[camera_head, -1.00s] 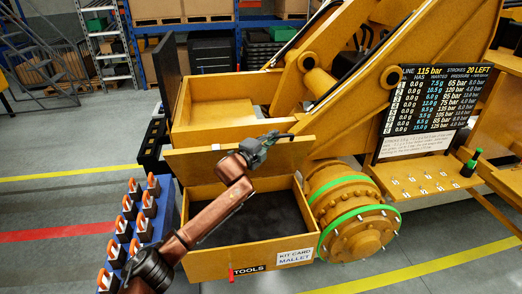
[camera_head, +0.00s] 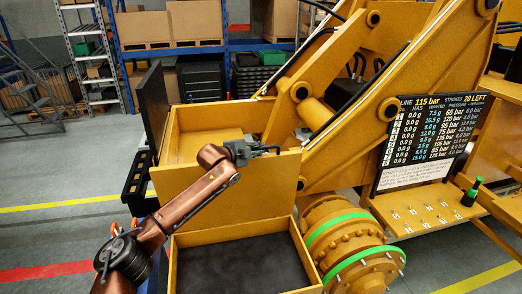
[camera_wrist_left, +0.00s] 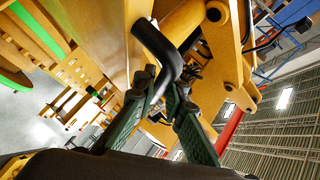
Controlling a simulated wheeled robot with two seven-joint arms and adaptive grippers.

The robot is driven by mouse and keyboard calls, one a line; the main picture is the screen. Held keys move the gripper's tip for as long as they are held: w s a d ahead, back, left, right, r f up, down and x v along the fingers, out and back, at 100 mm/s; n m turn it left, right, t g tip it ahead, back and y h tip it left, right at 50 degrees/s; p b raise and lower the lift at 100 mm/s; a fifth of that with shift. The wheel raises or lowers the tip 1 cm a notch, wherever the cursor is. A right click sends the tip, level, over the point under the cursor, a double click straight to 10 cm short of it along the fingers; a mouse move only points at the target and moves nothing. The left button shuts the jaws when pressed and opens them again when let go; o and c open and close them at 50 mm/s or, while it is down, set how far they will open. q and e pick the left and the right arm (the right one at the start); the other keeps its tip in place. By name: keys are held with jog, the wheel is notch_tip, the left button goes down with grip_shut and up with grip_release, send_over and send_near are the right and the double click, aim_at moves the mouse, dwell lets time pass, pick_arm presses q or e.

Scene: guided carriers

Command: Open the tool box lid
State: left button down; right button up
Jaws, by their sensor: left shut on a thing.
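The tool box (camera_head: 172,268) is a yellow box with a dark, bare floor, its inside showing from above. Its yellow lid (camera_head: 225,200) stands raised, roughly upright, along the box's far edge. My left gripper (camera_head: 268,151) is at the lid's top edge, right of the middle. In the left wrist view its green-padded fingers (camera_wrist_left: 166,92) are closed around a black bent bar, the lid handle (camera_wrist_left: 158,45). The box's front wall is cut off by the head view's lower edge. My right gripper is not in view.
Another open yellow bin (camera_head: 185,120) with a dark upright panel (camera_head: 152,105) stands behind the lid. A yellow hub with a green ring (camera_head: 350,250) is close on the right. A dark display board (camera_head: 432,140) stands further right. Open grey floor lies left.

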pick_arm(q)
jog(key=shift+s+d, duration=0.15)
jog(key=shift+d, duration=0.15)
jog(key=c, duration=2.4)
grip_release()
jog(key=shift+o, duration=1.4)
jog(key=shift+d, duration=0.1)
jog(key=shift+a, duration=0.5)
jog(key=v, duration=1.1)
jog(key=shift+s+r, duration=0.2)
jog(key=shift+s, duration=0.15)
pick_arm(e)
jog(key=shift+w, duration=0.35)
pick_arm(q)
jog(key=shift+d, duration=0.1)
